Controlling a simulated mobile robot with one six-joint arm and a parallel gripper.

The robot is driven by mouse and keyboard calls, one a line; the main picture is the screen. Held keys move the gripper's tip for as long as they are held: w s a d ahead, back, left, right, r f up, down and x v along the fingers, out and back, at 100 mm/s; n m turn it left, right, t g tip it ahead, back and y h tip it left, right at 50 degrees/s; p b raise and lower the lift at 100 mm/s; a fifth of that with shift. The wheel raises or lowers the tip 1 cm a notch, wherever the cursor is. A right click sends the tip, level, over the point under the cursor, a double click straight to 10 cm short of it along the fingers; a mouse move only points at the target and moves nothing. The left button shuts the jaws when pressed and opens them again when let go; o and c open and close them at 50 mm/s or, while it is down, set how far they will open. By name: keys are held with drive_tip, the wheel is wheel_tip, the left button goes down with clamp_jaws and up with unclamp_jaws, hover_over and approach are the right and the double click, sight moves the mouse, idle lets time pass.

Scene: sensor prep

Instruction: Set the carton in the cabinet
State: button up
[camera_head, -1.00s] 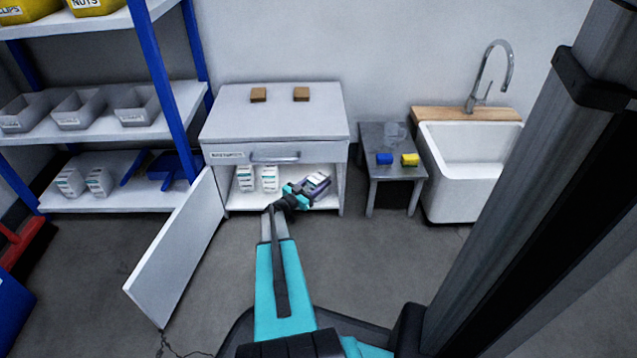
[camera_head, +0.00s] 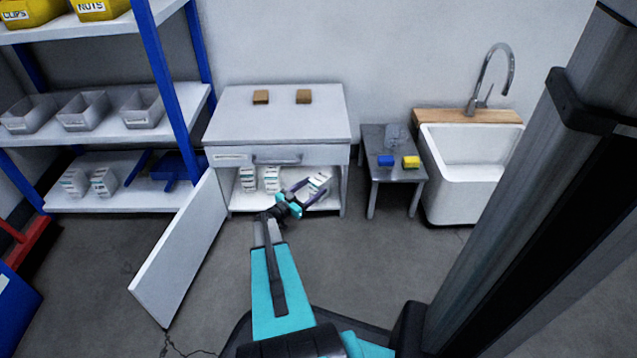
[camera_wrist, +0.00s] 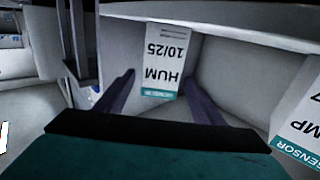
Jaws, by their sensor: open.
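The carton (camera_head: 318,184), white with a teal band, is in the right part of the open cabinet (camera_head: 340,205). In the wrist view the carton (camera_wrist: 163,58) shows the label HUM 10/25, upside down in the picture. My gripper (camera_head: 303,190) reaches in at the cabinet front with its jaws open. In the wrist view the fingers of my gripper (camera_wrist: 159,80) stand apart on either side of the carton, with gaps visible. The carton's base is hard to make out in the head view.
White cartons (camera_head: 259,179) stand in the cabinet's left part; one labelled SENSOR (camera_wrist: 300,125) is near my gripper in the wrist view. The cabinet door (camera_head: 180,250) hangs open at left. A small table (camera_head: 395,173) and sink (camera_head: 465,165) stand at right.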

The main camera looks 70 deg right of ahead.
drive_tip(key=p+v, duration=0.1)
drive_tip(key=v, duration=0.6)
drive_tip(key=shift+p, duration=0.35)
drive_tip(key=shift+a, duration=0.15)
drive_tip(key=w+a+r+n+t+y+p, duration=0.1)
drive_tip(key=a+r+n+y+p, duration=0.25)
drive_tip(key=a+p, duration=0.6)
drive_tip(key=w+a+r+n+y+p, duration=0.1)
drive_tip(key=a+r+n+y+p, duration=0.25)
drive_tip(key=a, duration=1.15)
drive_tip(key=w+a+r+n+t+y+p, duration=0.15)
drive_tip(key=a+n+p, duration=0.35)
drive_tip(key=a+p, duration=0.55)
drive_tip(key=s+a+r+n+y+p, duration=0.2)
drive_tip(key=a+r+n+p, duration=0.1)
drive_tip(key=a, duration=0.8)
drive_tip(key=s+a+r+n+y+p, duration=0.3)
drive_tip(key=a+r+p, duration=0.3)
drive_tip(key=a, duration=0.5)
drive_tip(key=s+a+r+n+y+p, duration=0.2)
drive_tip(key=a+r+n+y+p, duration=0.1)
drive_tip(key=a, duration=0.8)
wheel_tip(320, 180, up, 3)
drive_tip(key=shift+s+r+n+p, duration=0.2)
drive_tip(key=shift+s+n+p, duration=0.1)
drive_tip(key=shift+n+p, duration=0.75)
drive_tip(key=shift+g, duration=0.25)
